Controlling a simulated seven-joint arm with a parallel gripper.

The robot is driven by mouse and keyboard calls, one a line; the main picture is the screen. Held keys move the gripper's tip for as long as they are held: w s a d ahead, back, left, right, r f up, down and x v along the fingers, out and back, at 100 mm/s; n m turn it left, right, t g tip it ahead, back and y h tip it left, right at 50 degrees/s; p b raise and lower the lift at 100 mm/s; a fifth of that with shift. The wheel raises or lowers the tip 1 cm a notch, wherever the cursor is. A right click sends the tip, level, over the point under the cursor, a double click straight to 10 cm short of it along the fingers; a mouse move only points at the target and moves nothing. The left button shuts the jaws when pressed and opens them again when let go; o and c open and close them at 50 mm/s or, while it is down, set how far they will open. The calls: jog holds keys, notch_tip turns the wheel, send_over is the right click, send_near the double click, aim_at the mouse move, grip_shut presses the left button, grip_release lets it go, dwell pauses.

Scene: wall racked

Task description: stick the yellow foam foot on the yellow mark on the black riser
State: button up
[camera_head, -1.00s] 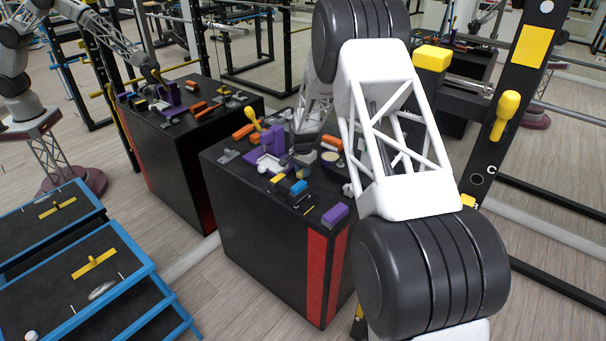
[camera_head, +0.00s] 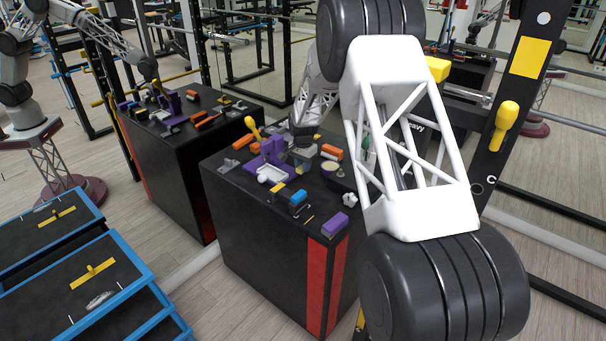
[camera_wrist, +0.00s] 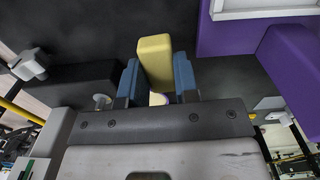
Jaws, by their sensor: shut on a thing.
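My gripper (camera_wrist: 156,66) is shut on the yellow foam foot (camera_wrist: 154,55), a pale yellow block held upright between two blue finger pads in the wrist view. In the head view my gripper (camera_head: 303,158) hangs low over the top of a large black box, beside a purple bracket, with the arm above it. A small black piece with a yellow patch (camera_head: 278,187) and a blue block lies in front of the gripper; I cannot tell for sure whether it is the black riser. A thin yellow strip (camera_head: 308,217) lies nearer the box's front edge.
The purple bracket (camera_head: 270,150) with a white tray stands close left of my gripper. Orange blocks (camera_head: 331,151), a blue block (camera_head: 298,197) and a purple block (camera_head: 335,224) crowd the box top (camera_head: 222,179). A mirror behind repeats the scene.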

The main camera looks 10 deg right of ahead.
jog(key=shift+r, duration=1.55)
jog(key=shift+a, duration=0.1)
notch_tip(320, 180, up, 4)
send_over(278, 187)
jog(key=shift+s+m, duration=0.15)
jog(key=shift+m, duration=0.25)
jog(key=shift+f, duration=0.1)
jog(key=shift+f, duration=4)
jog(key=shift+f, duration=0.15)
